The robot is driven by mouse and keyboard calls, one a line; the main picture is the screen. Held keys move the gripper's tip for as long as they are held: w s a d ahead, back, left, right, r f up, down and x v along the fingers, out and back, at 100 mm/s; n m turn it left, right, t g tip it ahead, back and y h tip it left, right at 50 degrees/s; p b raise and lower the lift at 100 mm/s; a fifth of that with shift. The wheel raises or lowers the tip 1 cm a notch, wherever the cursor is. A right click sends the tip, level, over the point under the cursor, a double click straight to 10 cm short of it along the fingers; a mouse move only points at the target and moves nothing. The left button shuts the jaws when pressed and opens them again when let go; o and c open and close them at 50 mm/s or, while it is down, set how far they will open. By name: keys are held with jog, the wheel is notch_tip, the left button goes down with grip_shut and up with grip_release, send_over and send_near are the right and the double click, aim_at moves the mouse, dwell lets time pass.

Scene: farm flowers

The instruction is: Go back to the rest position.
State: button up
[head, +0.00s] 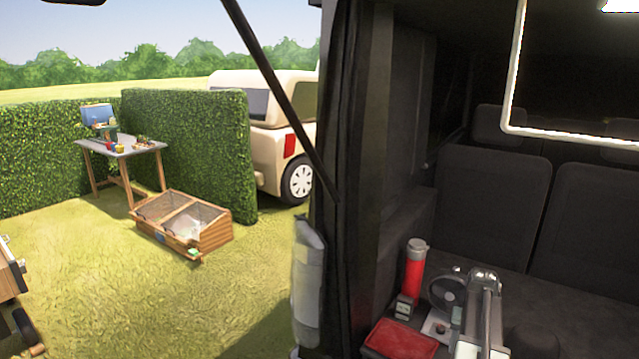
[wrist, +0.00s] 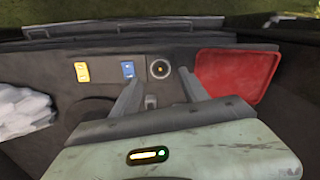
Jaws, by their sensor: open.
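My gripper (wrist: 160,76) shows in the wrist view with its two grey fingers apart and nothing between them. The fingers point toward a dark panel (wrist: 190,53) with a yellow switch (wrist: 82,72), a blue switch (wrist: 128,69) and a round socket (wrist: 158,68). The socket appears between the fingertips; I cannot tell the gap to it. In the head view I cannot make out the fingers clearly.
A red tray (wrist: 236,75) lies right of the fingers, and a whitish bundle (wrist: 22,112) lies left. In the head view, a red cylinder (head: 414,275) stands in the vehicle's cargo area. Outside are a table (head: 122,149), wooden cold frame (head: 209,236), hedge (head: 190,145) and open grass.

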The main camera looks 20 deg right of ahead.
jog(key=w+a+n, duration=0.2)
jog(key=w+a, duration=0.3)
jog(key=a, duration=0.7)
jog(key=w+a+n, duration=0.2)
jog(key=w+a, duration=0.2)
jog(key=a, duration=0.8)
jog(key=s+a+n, duration=0.1)
jog(key=a+n, duration=0.3)
jog(key=a, duration=2)
jog(key=shift+a+n, duration=0.3)
jog(key=shift+a, duration=0.05)
